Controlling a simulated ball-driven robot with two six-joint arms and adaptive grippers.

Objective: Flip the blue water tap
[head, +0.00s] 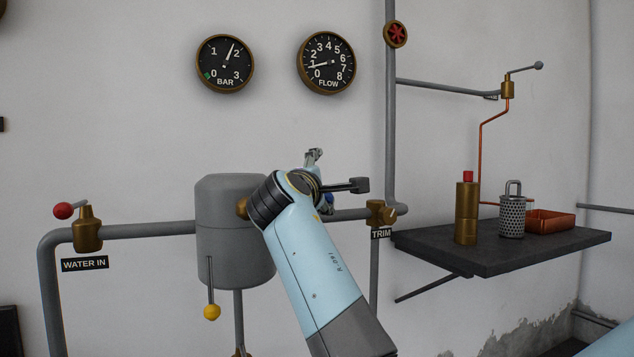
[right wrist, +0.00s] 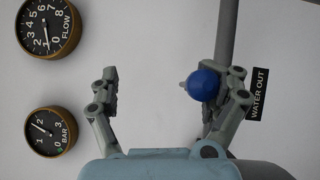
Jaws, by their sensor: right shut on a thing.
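The blue water tap shows as a round blue knob (head: 328,198), mostly hidden behind my right gripper (head: 337,172) in the head view. In the right wrist view the blue knob (right wrist: 203,85) lies against the right-hand finger of my right gripper (right wrist: 172,90), in front of a grey pipe. The tap's lever and body are hidden or unclear. A WATER OUT label (right wrist: 258,95) is beside it. My left gripper is out of view.
A grey tank (head: 236,262) with a yellow-knobbed lever (head: 212,312) stands left of my arm. A red-knobbed WATER IN tap (head: 88,230) is far left. A dark shelf (head: 440,247) at right carries a brass bottle (head: 467,212), a perforated cup (head: 512,217) and a copper tray (head: 550,223).

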